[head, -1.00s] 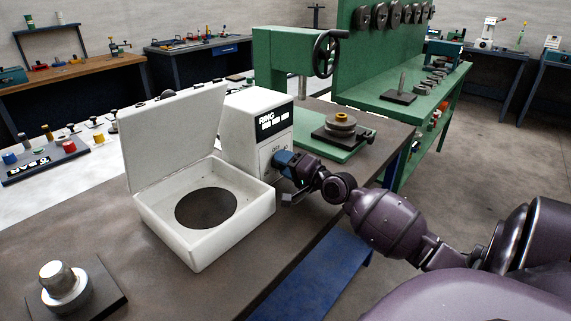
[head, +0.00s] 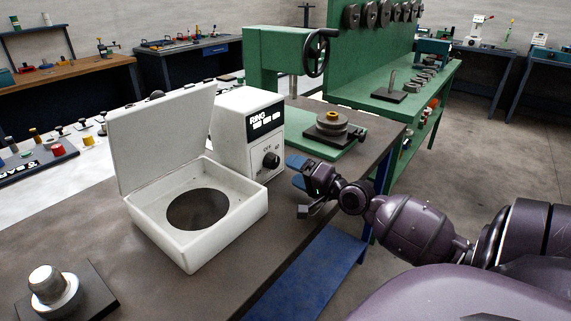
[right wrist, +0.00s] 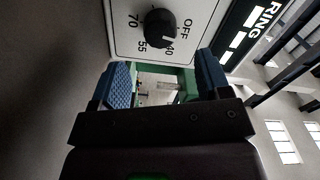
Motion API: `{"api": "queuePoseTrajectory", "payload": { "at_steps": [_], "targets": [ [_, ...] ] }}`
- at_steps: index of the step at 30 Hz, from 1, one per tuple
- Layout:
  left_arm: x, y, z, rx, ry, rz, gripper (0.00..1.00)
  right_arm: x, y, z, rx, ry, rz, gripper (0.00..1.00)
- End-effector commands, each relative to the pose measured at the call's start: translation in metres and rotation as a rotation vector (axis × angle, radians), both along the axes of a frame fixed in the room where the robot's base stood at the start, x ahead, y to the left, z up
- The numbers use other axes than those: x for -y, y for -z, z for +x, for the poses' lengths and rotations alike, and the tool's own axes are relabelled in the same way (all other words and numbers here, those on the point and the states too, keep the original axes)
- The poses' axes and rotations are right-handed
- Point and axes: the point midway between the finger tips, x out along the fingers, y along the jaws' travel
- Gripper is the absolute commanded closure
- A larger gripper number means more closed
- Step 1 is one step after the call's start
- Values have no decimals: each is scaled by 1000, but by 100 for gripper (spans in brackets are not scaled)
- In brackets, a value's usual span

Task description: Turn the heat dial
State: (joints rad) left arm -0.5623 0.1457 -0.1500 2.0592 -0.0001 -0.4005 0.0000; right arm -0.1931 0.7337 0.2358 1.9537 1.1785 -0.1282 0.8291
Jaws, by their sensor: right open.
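The heat dial (head: 271,160) is a round black knob on the front of the white box labelled RING (head: 247,130). In the right wrist view the dial (right wrist: 159,28) sits on a white plate marked OFF, 40, 55 and 70, and its pale pointer line appears to point toward 40. My right gripper (head: 299,186) is open and empty, to the right of the dial and apart from it. Its blue-padded fingers (right wrist: 164,80) show below the dial in the right wrist view. My left gripper is not in view.
A white case with a raised lid (head: 160,135) and a round dark opening stands left of the dial box. A green press (head: 280,65) stands behind. A metal knob on a dark plate (head: 92,292) lies at front left. The dark tabletop's right edge runs below my gripper.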

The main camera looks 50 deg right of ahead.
Motion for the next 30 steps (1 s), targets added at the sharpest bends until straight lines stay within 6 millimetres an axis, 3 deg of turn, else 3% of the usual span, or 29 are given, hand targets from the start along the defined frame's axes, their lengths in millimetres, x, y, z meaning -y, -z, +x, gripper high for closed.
{"api": "queuePoseTrajectory", "payload": {
  "at_steps": [6, 12, 30],
  "targets": [
    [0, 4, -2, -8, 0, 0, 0, 2, 2, -27, -3, 0, -2, 30],
    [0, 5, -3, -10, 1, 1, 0, 3, 1, -40, -2, 0, -1, 30],
    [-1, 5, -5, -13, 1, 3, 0, 3, 0, -42, 0, 0, 0, 30]
  ]
}}
